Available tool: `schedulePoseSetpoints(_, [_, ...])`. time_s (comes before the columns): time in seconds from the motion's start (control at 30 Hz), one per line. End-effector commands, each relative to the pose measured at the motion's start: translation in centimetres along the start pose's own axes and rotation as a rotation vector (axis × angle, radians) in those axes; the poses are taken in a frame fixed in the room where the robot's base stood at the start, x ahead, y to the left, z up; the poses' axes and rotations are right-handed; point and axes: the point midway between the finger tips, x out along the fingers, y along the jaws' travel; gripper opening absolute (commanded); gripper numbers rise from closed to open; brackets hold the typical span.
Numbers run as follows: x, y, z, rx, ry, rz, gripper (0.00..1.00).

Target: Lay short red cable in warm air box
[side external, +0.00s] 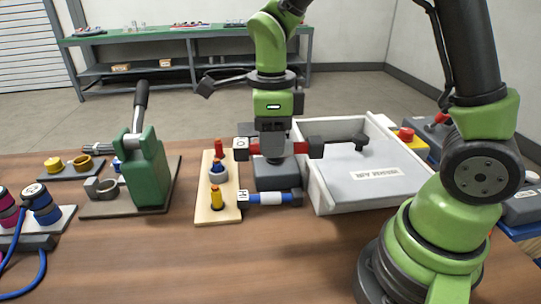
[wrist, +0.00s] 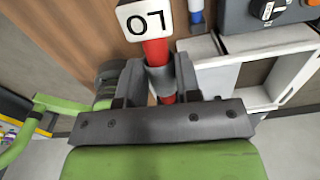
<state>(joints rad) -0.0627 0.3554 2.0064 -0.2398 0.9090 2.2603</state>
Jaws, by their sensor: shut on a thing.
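My gripper (side external: 275,155) is shut on a red cable (side external: 253,147), gripping it near its middle. The cable is held roughly level above the table, with a dark, white-labelled block at its left end and a dark plug at its right end. The right part reaches over the left wall of an open white box (side external: 318,190). In the wrist view the red cable (wrist: 157,50) runs between the fingers (wrist: 160,80), its white marked end beyond them.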

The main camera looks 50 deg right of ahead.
Motion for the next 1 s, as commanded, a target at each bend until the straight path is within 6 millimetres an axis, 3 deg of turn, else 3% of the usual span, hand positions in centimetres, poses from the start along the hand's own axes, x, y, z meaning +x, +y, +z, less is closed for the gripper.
schedulePoseSetpoints(0.17, [-0.5, -6.6, -2.2, -0.003, 0.000, -0.002, 0.12])
schedulePoseSetpoints(0.3, [-0.8, -12.6, -6.2, -0.021, 0.002, -0.001, 0.12])
schedulePoseSetpoints(0.5, [-1.1, -18.3, -13.1, -0.050, 0.001, 0.000, 0.12])
schedulePoseSetpoints(0.7, [-1.2, -20.5, -17.6, -0.071, -0.001, 0.001, 0.12])
schedulePoseSetpoints(1.0, [0.0, -20.9, -18.6, -0.082, 0.000, 0.004, 0.12])
